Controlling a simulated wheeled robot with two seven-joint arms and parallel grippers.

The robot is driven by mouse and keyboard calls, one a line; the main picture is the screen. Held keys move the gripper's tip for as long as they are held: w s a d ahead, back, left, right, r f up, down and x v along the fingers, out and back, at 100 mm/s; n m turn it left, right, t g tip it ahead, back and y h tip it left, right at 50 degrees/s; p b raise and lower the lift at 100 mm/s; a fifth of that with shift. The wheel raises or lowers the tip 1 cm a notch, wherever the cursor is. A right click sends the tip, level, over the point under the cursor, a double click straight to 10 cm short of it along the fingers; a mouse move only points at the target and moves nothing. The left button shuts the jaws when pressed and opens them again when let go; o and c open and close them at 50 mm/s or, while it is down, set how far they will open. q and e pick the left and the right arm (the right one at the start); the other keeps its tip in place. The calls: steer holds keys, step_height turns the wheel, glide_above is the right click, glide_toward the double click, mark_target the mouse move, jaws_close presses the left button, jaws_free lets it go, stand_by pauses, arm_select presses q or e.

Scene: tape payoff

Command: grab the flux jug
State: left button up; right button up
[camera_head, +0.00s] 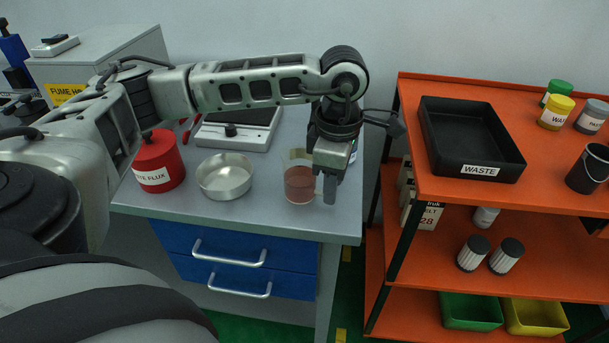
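A clear jug with reddish-brown liquid (299,187), which looks like the flux jug, stands upright near the front right of the grey bench. A pale beige patch shows just above it. My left gripper (329,188) points down close at the jug's right side, its fingers low near the bench top. The fingers overlap in this view, so I cannot tell how far apart they are or whether they touch the jug. Any handle on the jug is hidden. My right gripper is not in view.
A red can (157,165) with a label ending in "TE FLUX" and a shallow metal dish (225,177) stand left of the jug. A flat device (238,128) lies behind. An orange shelf (420,185) with a black WASTE tray (440,158) is at the right.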

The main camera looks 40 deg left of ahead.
arm_select(q)
steer(key=shift+f, duration=0.2)
jaws_close()
steer(key=shift+r, duration=0.2)
steer(key=shift+r+b, duration=0.3)
steer(key=shift+r, duration=0.75)
steer(key=s+a+r+b, duration=0.1)
steer(key=s+r, duration=0.9)
steer(key=s, duration=0.4)
steer(key=shift+a+r, duration=0.15)
steer(key=shift+r, duration=0.15)
stand_by(0.8)
